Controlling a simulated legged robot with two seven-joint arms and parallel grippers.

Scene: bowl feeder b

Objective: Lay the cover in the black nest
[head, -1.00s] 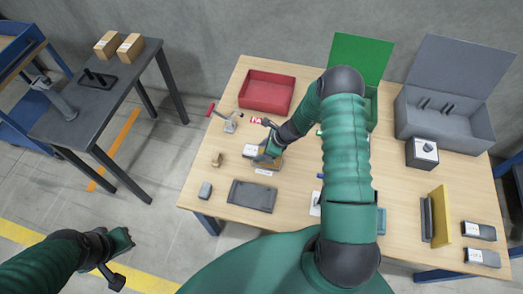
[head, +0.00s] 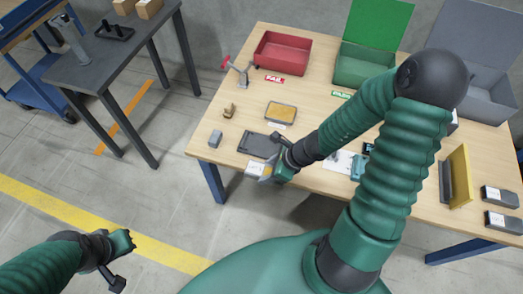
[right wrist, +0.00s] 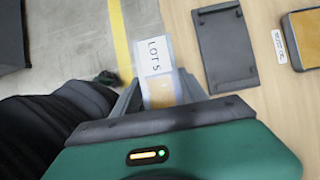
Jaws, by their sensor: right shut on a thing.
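My right gripper (head: 264,173) is shut on the cover (head: 255,167), a flat piece with a white end and a yellowish part. In the right wrist view the cover (right wrist: 156,52) reads "LOT 5" and sits between the fingers (right wrist: 158,90). The black nest (head: 254,145) is a dark, shallow tray with raised end edges, flat on the table. It also shows, empty, in the right wrist view (right wrist: 227,48), right of the cover. The cover is held apart from it, near the table's front edge. My left gripper (head: 121,262) is open and empty, over the floor.
A yellow-topped tray (head: 281,111) lies behind the nest. A grey block (head: 215,138), a small brown part (head: 229,110) and a red-handled clamp (head: 236,70) stand left. Red (head: 283,52) and green (head: 364,66) bins stand behind. My right arm hides some table.

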